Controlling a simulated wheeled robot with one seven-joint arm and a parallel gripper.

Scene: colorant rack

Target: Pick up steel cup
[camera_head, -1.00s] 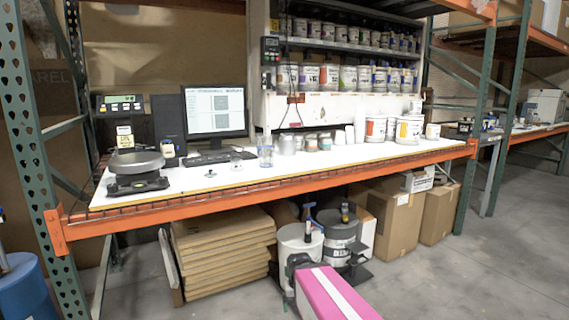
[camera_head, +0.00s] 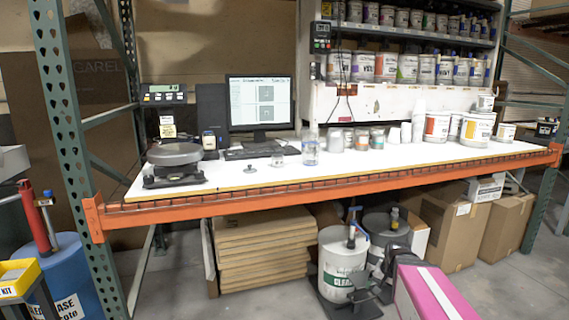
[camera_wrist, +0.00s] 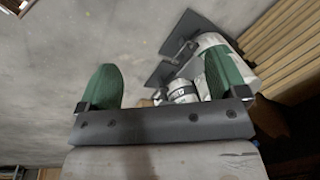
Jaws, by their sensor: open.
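A grey metallic cup (camera_head: 336,140), which looks like the steel cup, stands upright on the white bench top in the head view. It is just behind and right of a clear glass jar (camera_head: 310,149) and left of some small lidded jars. My gripper (camera_wrist: 162,78) is open and empty in the wrist view, its two green fingers wide apart above the concrete floor. It is low in front of the bench, well below and away from the cup. The cup is not in the wrist view.
The orange front beam (camera_head: 300,193) edges the bench. A scale (camera_head: 174,165) and monitor (camera_head: 260,103) stand left; paint cans (camera_head: 437,126) stand right. Buckets (camera_head: 341,260) and cartons (camera_head: 507,222) sit below. A blue drum (camera_head: 62,275) is at left. The bench front is mostly clear.

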